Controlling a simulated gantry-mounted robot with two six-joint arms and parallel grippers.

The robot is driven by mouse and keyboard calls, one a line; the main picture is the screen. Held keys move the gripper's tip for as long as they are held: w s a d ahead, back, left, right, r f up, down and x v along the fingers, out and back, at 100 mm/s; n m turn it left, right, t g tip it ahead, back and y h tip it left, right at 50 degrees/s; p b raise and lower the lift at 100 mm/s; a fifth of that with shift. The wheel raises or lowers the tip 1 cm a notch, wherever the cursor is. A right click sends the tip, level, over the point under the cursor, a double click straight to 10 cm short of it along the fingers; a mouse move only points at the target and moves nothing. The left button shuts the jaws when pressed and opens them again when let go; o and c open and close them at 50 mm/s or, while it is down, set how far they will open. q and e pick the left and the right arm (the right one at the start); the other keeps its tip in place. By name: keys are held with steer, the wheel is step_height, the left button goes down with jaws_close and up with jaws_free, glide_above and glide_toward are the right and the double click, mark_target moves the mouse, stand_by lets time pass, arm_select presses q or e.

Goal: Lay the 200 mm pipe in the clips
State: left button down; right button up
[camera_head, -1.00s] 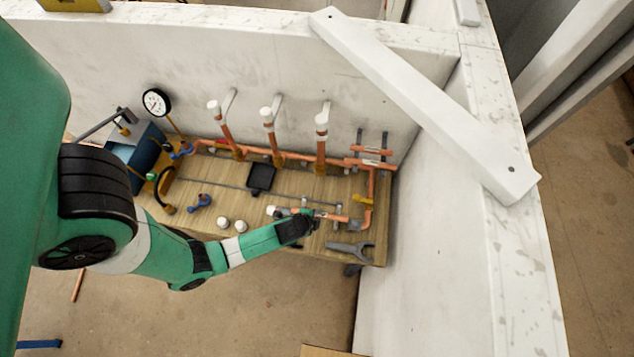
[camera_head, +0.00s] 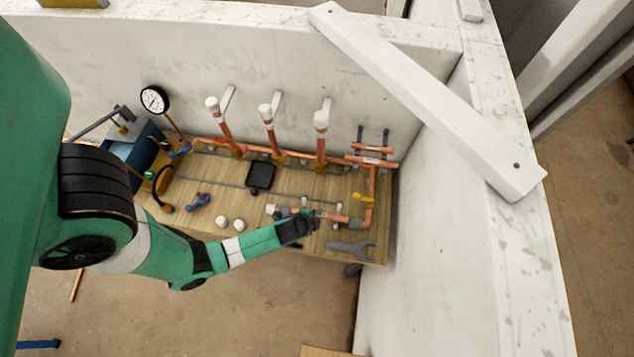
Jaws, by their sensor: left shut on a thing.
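My left gripper (camera_head: 314,217) is over the front right part of the wooden board. It is shut on a copper pipe (camera_head: 335,217) that lies roughly left to right near the board's front. The pipe's right end is close to a fitting at the foot of the copper run (camera_head: 368,200). A small clip (camera_head: 338,207) stands by the pipe, just right of the gripper. My fingers hide part of the pipe, so I cannot tell whether it is seated in the clips. My right gripper is not in view.
Three capped copper risers (camera_head: 269,130) stand along the back wall. A rack with short pipes (camera_head: 372,149) is at the back right. A spanner (camera_head: 352,248), a black square piece (camera_head: 261,177), a blue valve (camera_head: 198,202) and a pressure gauge (camera_head: 154,99) are nearby. A white wall closes the right side.

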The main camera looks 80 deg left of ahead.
arm_select(q)
steer(key=shift+f+b, duration=1)
steer(key=shift+f, duration=0.25)
steer(key=c, duration=0.6)
jaws_free()
steer(key=p+v, duration=0.3)
steer(key=v, duration=0.8)
steer(key=shift+s+r+p, duration=0.1)
steer(key=shift+r+p, duration=0.25)
